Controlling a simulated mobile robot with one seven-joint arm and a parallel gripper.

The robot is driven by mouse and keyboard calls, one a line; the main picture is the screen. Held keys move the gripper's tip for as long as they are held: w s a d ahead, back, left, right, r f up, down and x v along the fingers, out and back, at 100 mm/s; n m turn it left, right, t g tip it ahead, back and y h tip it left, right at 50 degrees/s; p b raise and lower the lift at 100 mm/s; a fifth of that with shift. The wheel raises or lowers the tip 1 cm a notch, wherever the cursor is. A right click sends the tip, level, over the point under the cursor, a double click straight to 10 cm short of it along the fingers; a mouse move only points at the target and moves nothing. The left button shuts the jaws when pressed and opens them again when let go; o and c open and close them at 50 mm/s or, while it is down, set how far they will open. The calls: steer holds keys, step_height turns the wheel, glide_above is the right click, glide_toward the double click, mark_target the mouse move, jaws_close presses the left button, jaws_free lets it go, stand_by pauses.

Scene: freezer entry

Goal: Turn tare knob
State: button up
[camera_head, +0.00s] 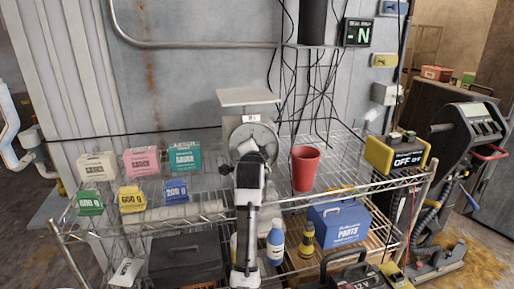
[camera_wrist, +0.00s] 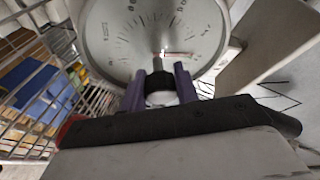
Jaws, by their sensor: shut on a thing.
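A grey dial scale (camera_head: 238,135) with a flat top plate (camera_head: 247,97) stands on the upper wire shelf. Its round white dial fills the top of the wrist view (camera_wrist: 150,30). My gripper (camera_head: 250,158) is in front of the lower dial. In the wrist view, the two purple fingers of my gripper (camera_wrist: 160,88) are closed around a dark knob (camera_wrist: 159,84) just below the dial. In the head view my arm and gripper hide the knob and the lower part of the scale.
A red cup (camera_head: 305,168) stands right of the scale on the wire shelf (camera_head: 215,208). Coloured weight boxes (camera_head: 138,161) and small labelled blocks (camera_head: 131,200) stand at left. A yellow-black device (camera_head: 395,153) sits at the right end. Bottles (camera_head: 275,243) and a blue box (camera_head: 340,224) are below.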

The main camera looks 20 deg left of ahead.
steer(key=m+g+h, duration=0.1)
steer(key=m, duration=0.2)
steer(key=shift+a+r+m+p, duration=0.1)
steer(key=shift+r+m+p, duration=0.05)
steer(key=shift+m+p, duration=0.2)
steer(key=shift+m+g+h, duration=0.3)
steer(key=shift+m+g, duration=0.3)
steer(key=shift+m, duration=1.15)
steer(key=o, duration=1)
steer(key=shift+c, duration=0.2)
steer(key=b+v, duration=0.3)
steer(key=v, duration=1)
steer(key=shift+s, duration=0.35)
steer(key=shift+r, duration=0.15)
